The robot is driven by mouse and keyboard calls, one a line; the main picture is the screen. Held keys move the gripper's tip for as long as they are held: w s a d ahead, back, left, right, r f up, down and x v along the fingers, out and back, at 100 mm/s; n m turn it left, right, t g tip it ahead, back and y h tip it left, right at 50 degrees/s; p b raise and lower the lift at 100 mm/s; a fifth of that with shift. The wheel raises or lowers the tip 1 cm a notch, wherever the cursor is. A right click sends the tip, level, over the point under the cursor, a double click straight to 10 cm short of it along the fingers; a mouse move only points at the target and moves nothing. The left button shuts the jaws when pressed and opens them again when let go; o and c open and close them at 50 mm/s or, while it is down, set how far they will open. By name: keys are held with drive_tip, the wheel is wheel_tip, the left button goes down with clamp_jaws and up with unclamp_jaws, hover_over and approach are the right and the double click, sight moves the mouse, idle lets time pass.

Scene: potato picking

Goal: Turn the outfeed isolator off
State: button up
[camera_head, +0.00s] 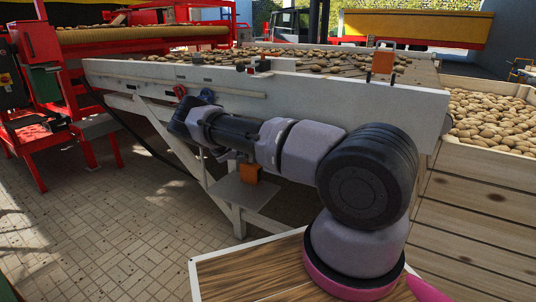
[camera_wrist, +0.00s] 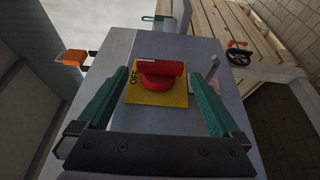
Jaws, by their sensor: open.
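The isolator switch (camera_wrist: 162,76) shows in the wrist view as a red rotary knob on a yellow plate (camera_wrist: 172,100). The plate sits on a grey box face (camera_wrist: 113,62). The knob's bar lies left to right in the picture, with a pale line on its left part. The letters "OFF" stand at the plate's left edge; other lettering is hidden. My gripper (camera_wrist: 160,78) is open, with one green finger on each side of the knob. I cannot tell whether either finger touches it. In the head view my arm hides the switch and most of the gripper.
An orange block (camera_wrist: 74,57) on a bracket is left of the box. A small lever (camera_wrist: 213,68) stands right of the knob. The head view shows a potato conveyor (camera_head: 330,88), a wooden crate of potatoes (camera_head: 480,180) at right and open tiled floor at left.

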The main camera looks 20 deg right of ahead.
drive_tip(key=v, duration=0.9)
drive_tip(key=shift+a, duration=0.1)
